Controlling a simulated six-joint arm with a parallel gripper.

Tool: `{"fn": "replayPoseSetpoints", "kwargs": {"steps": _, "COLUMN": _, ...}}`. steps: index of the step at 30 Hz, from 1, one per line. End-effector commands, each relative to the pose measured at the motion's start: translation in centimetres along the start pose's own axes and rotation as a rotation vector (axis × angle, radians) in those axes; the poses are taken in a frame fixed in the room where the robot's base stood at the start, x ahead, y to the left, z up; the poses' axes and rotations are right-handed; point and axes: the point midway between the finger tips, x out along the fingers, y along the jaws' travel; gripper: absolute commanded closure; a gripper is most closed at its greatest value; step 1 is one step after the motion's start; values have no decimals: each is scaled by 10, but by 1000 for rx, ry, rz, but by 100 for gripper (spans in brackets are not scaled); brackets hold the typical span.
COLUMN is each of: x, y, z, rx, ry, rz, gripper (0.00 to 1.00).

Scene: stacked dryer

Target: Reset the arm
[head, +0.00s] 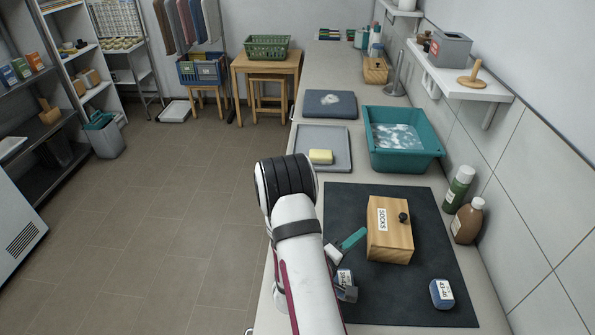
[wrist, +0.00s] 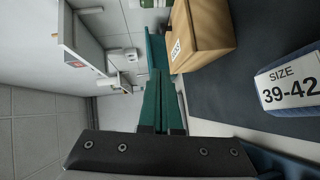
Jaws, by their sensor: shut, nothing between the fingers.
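My gripper (head: 362,232) has teal fingers, pressed together and empty, just left of the wooden box in the head view. In the wrist view the shut fingers (wrist: 161,80) point up the picture. The wooden box (head: 390,235) has a "SOCKS" label and a dark knob on its lid; it also shows in the wrist view (wrist: 205,35). A blue sock bundle (wrist: 295,85) labelled "SIZE 39-42" is at the right of the wrist view. In the head view my arm partly hides it (head: 344,277).
Another labelled blue bundle (head: 442,293) lies on the dark mat (head: 440,245). Beyond are a grey tray (head: 335,140) with a yellow block, a teal tub (head: 405,155) and a folded dark cloth (head: 318,105). Bottles (head: 467,221) stand along the right wall, below a shelf (head: 490,86).

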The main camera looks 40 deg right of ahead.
Motion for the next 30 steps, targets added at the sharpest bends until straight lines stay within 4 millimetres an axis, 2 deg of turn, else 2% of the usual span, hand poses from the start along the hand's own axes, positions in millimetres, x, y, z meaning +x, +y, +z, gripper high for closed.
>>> {"fn": "replayPoseSetpoints", "kwargs": {"steps": 2, "x": -4, "y": 1, "z": -12, "rx": 94, "ry": 19, "rz": -51, "gripper": 100}}
{"fn": "replayPoseSetpoints", "kwargs": {"steps": 5, "x": -28, "y": -3, "z": -57, "rx": 386, "ry": 81, "rz": -279, "gripper": 100}}
{"fn": "replayPoseSetpoints", "kwargs": {"steps": 6, "x": -49, "y": -6, "z": -82, "rx": 513, "ry": 111, "rz": -421, "gripper": 100}}
{"fn": "replayPoseSetpoints", "kwargs": {"steps": 8, "x": -94, "y": -8, "z": -115, "rx": 657, "ry": 140, "rz": -661, "gripper": 100}}
{"fn": "replayPoseSetpoints", "kwargs": {"steps": 9, "x": -129, "y": -8, "z": -131, "rx": 717, "ry": 146, "rz": -823, "gripper": 100}}
{"fn": "replayPoseSetpoints", "kwargs": {"steps": 11, "x": -187, "y": -4, "z": -142, "rx": 751, "ry": 131, "rz": -1056, "gripper": 100}}
{"fn": "replayPoseSetpoints", "kwargs": {"steps": 12, "x": -227, "y": 1, "z": -140, "rx": 742, "ry": 103, "rz": -1199, "gripper": 100}}
{"fn": "replayPoseSetpoints", "kwargs": {"steps": 14, "x": -283, "y": 12, "z": -122, "rx": 683, "ry": 34, "rz": -1379, "gripper": 100}}
{"fn": "replayPoseSetpoints", "kwargs": {"steps": 15, "x": -316, "y": 20, "z": -101, "rx": 627, "ry": -30, "rz": -1470, "gripper": 100}}
{"fn": "replayPoseSetpoints", "kwargs": {"steps": 17, "x": -352, "y": 33, "z": -61, "rx": 530, "ry": -142, "rz": -1552, "gripper": 100}}
{"fn": "replayPoseSetpoints", "kwargs": {"steps": 18, "x": -369, "y": 41, "z": -32, "rx": 471, "ry": -220, "rz": -1574, "gripper": 100}}
{"fn": "replayPoseSetpoints", "kwargs": {"steps": 21, "x": -390, "y": 60, "z": 31, "rx": 369, "ry": -397, "rz": -1556, "gripper": 100}}
{"fn": "replayPoseSetpoints", "kwargs": {"steps": 24, "x": -395, "y": 72, "z": 70, "rx": 330, "ry": -513, "rz": -1509, "gripper": 100}}
{"fn": "replayPoseSetpoints", "kwargs": {"steps": 27, "x": -396, "y": 77, "z": 85, "rx": 320, "ry": -565, "rz": -1483, "gripper": 100}}
{"fn": "replayPoseSetpoints", "kwargs": {"steps": 30, "x": -396, "y": 78, "z": 86, "rx": 319, "ry": -567, "rz": -1482, "gripper": 100}}
